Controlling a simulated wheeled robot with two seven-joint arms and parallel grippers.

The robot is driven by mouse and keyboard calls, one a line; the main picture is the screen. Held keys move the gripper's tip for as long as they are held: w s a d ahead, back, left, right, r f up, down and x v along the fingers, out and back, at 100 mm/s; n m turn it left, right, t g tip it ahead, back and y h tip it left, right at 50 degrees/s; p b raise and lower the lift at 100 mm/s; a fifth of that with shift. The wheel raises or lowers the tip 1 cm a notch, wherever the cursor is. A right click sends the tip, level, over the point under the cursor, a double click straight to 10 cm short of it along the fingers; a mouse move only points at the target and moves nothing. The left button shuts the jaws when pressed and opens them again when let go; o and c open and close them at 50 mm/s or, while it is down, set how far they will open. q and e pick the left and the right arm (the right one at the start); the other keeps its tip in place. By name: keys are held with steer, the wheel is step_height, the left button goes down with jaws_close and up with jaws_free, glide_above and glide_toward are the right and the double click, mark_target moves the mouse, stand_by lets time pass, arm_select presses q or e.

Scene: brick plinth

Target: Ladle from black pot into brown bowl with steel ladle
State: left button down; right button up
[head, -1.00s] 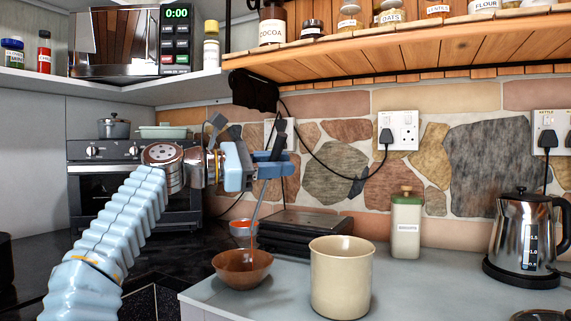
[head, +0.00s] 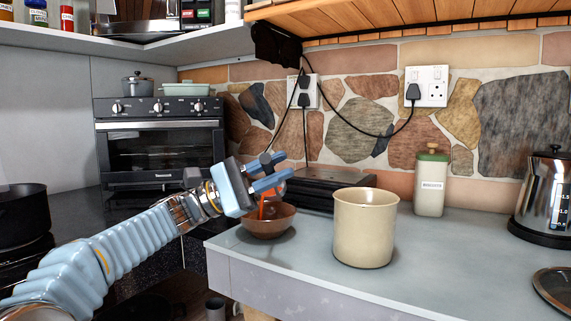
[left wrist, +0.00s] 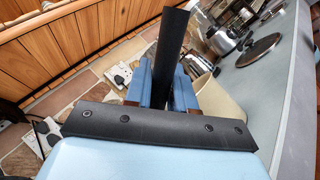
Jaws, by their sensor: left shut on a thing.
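My left gripper (head: 272,180) is shut on the dark handle of the steel ladle (left wrist: 171,45), which rises between its fingers in the left wrist view. In the head view the gripper is just above the brown bowl (head: 270,229), which stands on the grey counter near its left edge. The gripper hides most of the ladle. Red-orange stuff (head: 264,210) shows below the gripper at the bowl; I cannot tell whether it is in the ladle or falling from it. A black pot (head: 22,216) sits at the far left, partly cut off. My right gripper is not in view.
A cream pot (head: 364,232) stands on the counter (head: 430,275) close right of the bowl. A dark flat appliance (head: 325,188) is behind it. A green-lidded canister (head: 431,185), a kettle (head: 545,200) and a round lid (head: 553,287) are farther right. The front counter is clear.

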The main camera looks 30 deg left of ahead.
arm_select(q)
steer(key=s+a+f+m+g+h+b, duration=0.1)
steer(key=s+a+f+m+g+b, duration=0.2)
steer(key=f+m+g+b, duration=0.4)
steer(key=s+a+f+m+g+h+b, duration=0.1)
steer(key=s+a+f+m+g+b, duration=0.2)
steer(key=f+m+g+b, duration=0.3)
steer(key=m+g+b, duration=0.3)
steer(key=shift+a+f+m+h, duration=0.3)
steer(key=shift+a+f, duration=0.05)
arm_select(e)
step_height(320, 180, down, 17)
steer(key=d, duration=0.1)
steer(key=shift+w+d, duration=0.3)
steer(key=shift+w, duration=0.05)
arm_select(q)
steer(key=shift+r, duration=0.15)
